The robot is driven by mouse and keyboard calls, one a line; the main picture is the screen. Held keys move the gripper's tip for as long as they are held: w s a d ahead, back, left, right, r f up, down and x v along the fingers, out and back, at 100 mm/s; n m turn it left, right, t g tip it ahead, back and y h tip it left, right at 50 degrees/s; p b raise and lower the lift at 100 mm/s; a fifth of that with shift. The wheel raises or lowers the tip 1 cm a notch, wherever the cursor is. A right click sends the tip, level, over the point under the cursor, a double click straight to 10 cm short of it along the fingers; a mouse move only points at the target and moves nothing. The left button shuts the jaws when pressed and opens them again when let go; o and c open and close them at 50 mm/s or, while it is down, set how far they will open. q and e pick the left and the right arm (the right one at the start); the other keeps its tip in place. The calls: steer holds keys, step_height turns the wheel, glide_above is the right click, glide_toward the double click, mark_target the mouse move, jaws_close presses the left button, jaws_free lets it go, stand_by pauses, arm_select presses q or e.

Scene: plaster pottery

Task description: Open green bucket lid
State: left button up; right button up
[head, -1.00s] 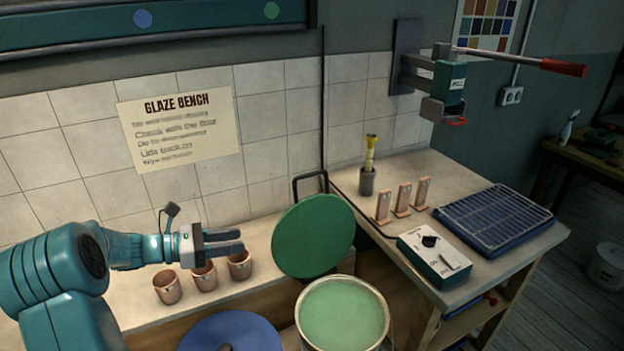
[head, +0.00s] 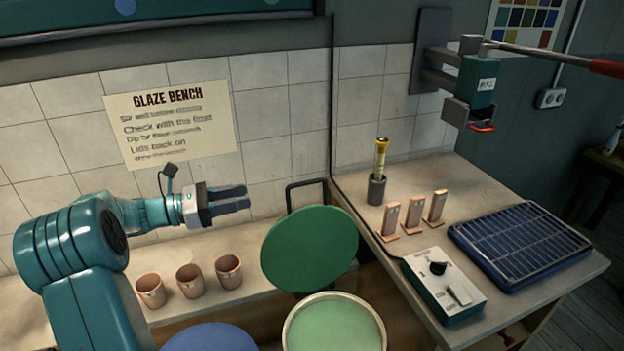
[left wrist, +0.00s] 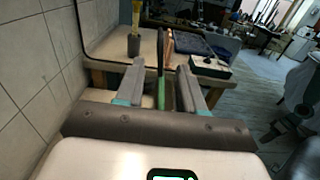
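The green lid (head: 310,249) stands raised and tilted back behind the bucket, with its round face toward me. The bucket (head: 378,345) is uncovered and shows pale green glaze (head: 335,326), cut by the lower picture edge. My left gripper (head: 247,198) is left of the lid and above it, apart from it and empty. In the left wrist view my left gripper's fingers (left wrist: 160,90) are spread, with the lid (left wrist: 161,88) seen edge-on beyond them. My right gripper is not in view.
Several clay cups (head: 188,280) stand on the ledge below my left arm. A blue lid (head: 210,338) lies lower left. The right bench holds a control box (head: 445,290), test tiles (head: 413,217), a brush pot (head: 376,189) and a blue rack (head: 520,245).

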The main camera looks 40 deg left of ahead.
mark_target(294, 186)
arm_select(q)
steer(key=p+x, duration=0.2)
steer(key=x, duration=1.3)
steer(key=shift+w+d, duration=0.1)
steer(key=shift+w, duration=0.1)
steer(key=shift+w, duration=0.1)
jaws_close()
